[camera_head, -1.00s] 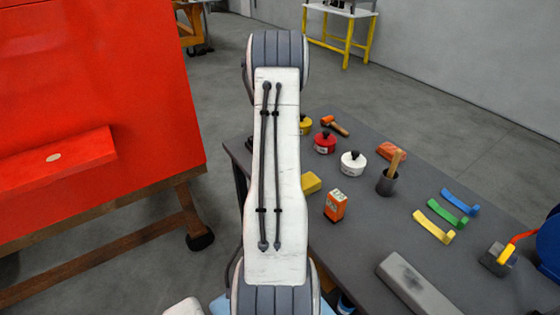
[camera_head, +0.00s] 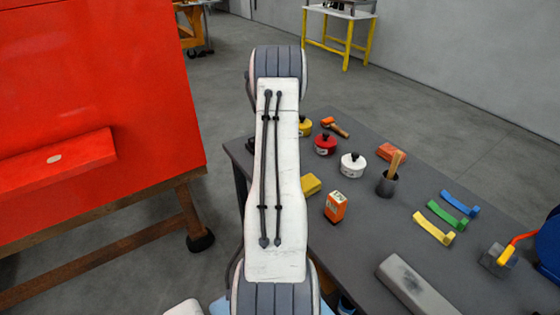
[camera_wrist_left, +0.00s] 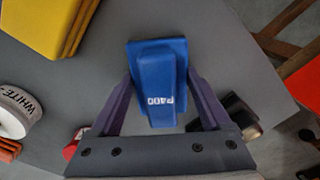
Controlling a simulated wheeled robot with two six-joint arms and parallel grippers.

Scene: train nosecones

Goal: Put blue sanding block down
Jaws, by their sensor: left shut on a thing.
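The blue sanding block (camera_wrist_left: 158,85), marked P400, is between the two fingers of my left gripper (camera_wrist_left: 160,105) in the left wrist view. The gripper is shut on it, with one finger at each side. The block is over the grey table top (camera_wrist_left: 215,45); I cannot tell whether it touches the table. In the head view my arm hides the left gripper and the blue block. My right gripper is in neither view.
A yellow block (camera_wrist_left: 45,22), a white can (camera_wrist_left: 12,108), a red can (camera_wrist_left: 72,148) and a dark object (camera_wrist_left: 240,112) surround the block. The table edge is to the right. The head view shows an orange box (camera_head: 335,207) and coloured strips (camera_head: 447,216) on the table.

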